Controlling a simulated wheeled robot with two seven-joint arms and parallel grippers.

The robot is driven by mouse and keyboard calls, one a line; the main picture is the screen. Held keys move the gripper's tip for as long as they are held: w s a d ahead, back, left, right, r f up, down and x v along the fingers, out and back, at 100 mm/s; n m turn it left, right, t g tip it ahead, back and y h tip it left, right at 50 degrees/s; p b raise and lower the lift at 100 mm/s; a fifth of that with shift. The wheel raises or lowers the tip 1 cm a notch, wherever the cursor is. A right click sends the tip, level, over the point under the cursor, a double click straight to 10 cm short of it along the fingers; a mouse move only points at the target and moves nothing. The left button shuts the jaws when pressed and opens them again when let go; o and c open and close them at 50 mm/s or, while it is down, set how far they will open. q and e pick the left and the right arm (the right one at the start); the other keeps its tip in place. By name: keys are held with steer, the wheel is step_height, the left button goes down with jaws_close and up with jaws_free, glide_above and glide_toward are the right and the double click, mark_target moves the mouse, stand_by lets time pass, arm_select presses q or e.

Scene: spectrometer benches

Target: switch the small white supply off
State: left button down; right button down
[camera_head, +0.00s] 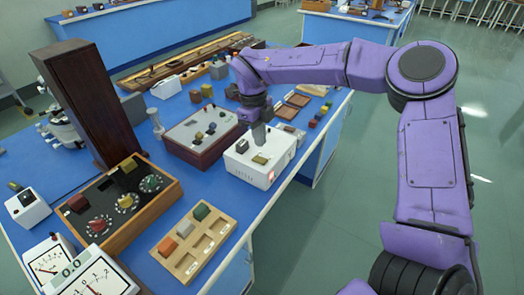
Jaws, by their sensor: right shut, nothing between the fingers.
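The small white supply (250,176), a white box, stands near the right edge of the blue bench. Its top carries a dark part (242,146) at the left and an olive block (261,160); a small reddish spot shows on its front. My right gripper (259,143) points down over the top of the box, shut and empty, between and just behind these two parts. I cannot tell whether its fingertips touch the box. The position of the switch is too small to read. My left gripper is not in view.
A wooden tray (213,246) with coloured blocks lies in front of the supply. A dark-red instrument box (190,152) stands left of it. Further left are a wooden control box (160,205), a tall dark wooden case (90,95) and white meters (108,281). Floor is clear at the right.

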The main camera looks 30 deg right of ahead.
mark_target(263, 160)
steer(key=f, duration=0.4)
steer(key=shift+s+f+p, duration=0.2)
steer(key=shift+f+p, duration=0.05)
steer(key=shift+p, duration=0.1)
steer(key=shift+s+d+f, duration=0.1)
steer(key=shift+f, duration=0.5)
